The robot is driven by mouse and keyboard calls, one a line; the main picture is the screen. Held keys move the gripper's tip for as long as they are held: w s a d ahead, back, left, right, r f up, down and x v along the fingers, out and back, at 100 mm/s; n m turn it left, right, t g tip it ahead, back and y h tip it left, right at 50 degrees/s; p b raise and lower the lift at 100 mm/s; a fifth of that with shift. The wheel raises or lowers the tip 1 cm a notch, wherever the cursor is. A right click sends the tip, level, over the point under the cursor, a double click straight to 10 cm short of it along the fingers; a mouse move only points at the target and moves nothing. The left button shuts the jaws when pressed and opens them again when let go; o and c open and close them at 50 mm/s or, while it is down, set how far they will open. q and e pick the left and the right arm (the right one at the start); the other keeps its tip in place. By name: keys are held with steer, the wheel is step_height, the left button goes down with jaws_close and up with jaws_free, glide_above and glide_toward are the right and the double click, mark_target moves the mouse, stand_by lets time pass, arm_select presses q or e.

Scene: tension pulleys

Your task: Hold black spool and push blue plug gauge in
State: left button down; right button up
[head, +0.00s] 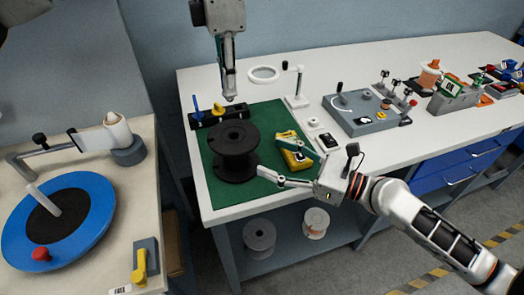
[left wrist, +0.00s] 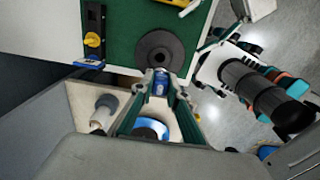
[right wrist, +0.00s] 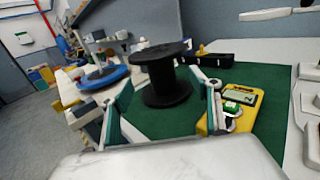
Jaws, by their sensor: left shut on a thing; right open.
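The black spool (head: 234,150) stands upright on the green mat (head: 215,190), its bore facing up. It also shows in the left wrist view (left wrist: 160,50) and right wrist view (right wrist: 165,80). My left gripper (head: 231,98) points down above and behind the spool. It is shut on the blue plug gauge (left wrist: 160,86), whose silvery end shows between the fingertips; the gauge appears apart from the spool. My right gripper (head: 280,157) is open at the spool's right side, its fingers pointing toward it. In the right wrist view the spool stands between and beyond the fingers, with no clear contact.
A black rack (head: 207,119) with a yellow knob and blue part stands behind the spool. A yellow gauge device (head: 291,150) lies close to my right gripper. A white ring stand (head: 296,100) and grey fixture (head: 368,112) stand to the right. The mat's front left is clear.

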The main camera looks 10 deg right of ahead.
mark_target(235, 143)
steer(key=x, duration=1.1)
steer(key=shift+w+a, duration=0.1)
steer(key=shift+a, duration=0.1)
steer(key=shift+c, duration=0.3)
steer(key=c, duration=1.3)
